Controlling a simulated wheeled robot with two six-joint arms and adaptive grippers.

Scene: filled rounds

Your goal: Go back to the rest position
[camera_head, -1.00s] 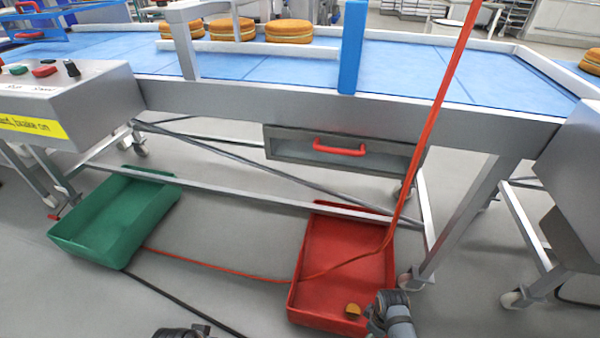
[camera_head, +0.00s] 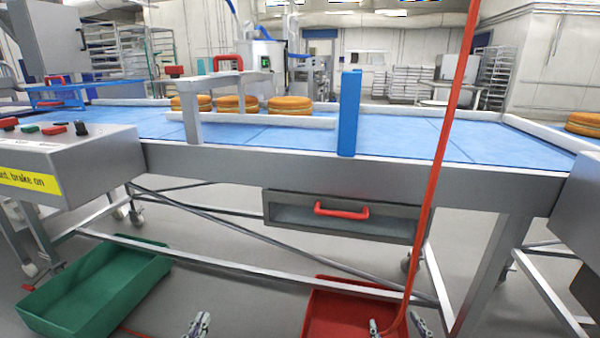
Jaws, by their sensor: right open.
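My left gripper (camera_head: 198,325) shows at the bottom edge, left of centre. Its two fingers are close together with nothing seen between them. My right gripper (camera_head: 397,326) shows at the bottom edge, in front of the red crate (camera_head: 350,312). Most of both grippers and my arms are cut off below the picture.
A conveyor with a blue belt (camera_head: 400,135) crosses the view, carrying several filled rounds (camera_head: 290,104). Beneath it is a drawer (camera_head: 345,215) with a red handle. A green crate (camera_head: 95,290) stands on the floor at left. A red upright strip (camera_head: 440,150) crosses the right side.

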